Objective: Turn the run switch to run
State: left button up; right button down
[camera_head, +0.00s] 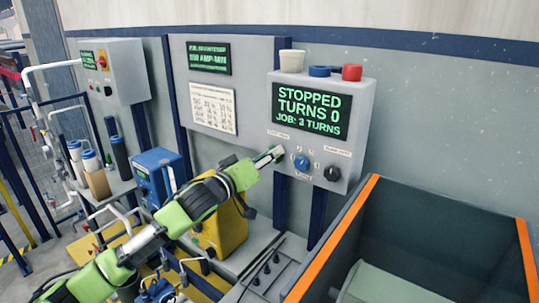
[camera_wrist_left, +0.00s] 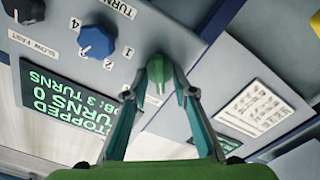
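The control box (camera_head: 323,100) hangs on the wall panel, with its display reading STOPPED, TURNS 0, JOB: 3 TURNS. In the left wrist view the run switch is a green knob (camera_wrist_left: 160,73) at the panel's edge, beside the blue turns knob (camera_wrist_left: 97,41). My left gripper (camera_head: 274,154) reaches the box's lower left corner. In the left wrist view its fingertips (camera_wrist_left: 159,88) lie on both sides of the green knob and look closed on it. In the head view the gripper hides the switch. My right gripper is not in view.
The blue knob (camera_head: 301,162) and a black knob (camera_head: 332,174) sit close to the right of my gripper. An orange-rimmed tank (camera_head: 336,236) stands at lower right.

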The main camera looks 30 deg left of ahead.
pick_arm(q)
grip_shut()
